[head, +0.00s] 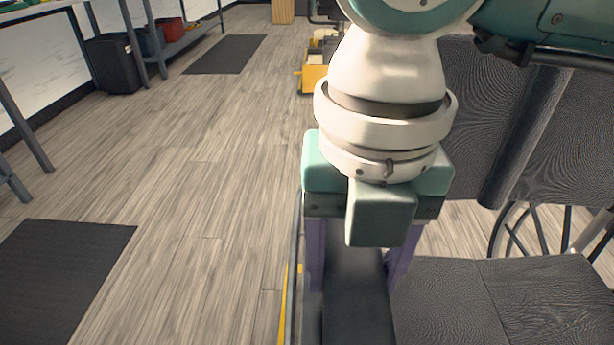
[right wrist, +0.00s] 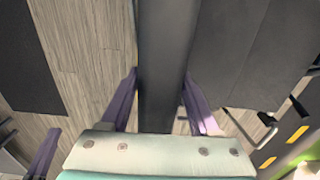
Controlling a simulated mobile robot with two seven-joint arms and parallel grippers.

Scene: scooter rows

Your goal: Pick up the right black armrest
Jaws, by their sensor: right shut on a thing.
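My right gripper (head: 352,275) points down over the black armrest (head: 357,300), with a purple finger on each side of it. It is shut on the armrest. In the right wrist view the armrest (right wrist: 165,60) runs as a long dark bar between the two purple fingers of the gripper (right wrist: 160,100). The gripper body hides part of the armrest in the head view, and its near end runs out of the frame. I cannot tell whether the armrest is clear of its mount.
A dark seat (head: 500,300) lies right of the armrest, with a dark backrest (head: 580,150) behind it. A spoked wheel (head: 525,230) shows between them. Wood floor on the left is open, with dark mats (head: 60,280). A black bin (head: 115,65) and shelves stand far left.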

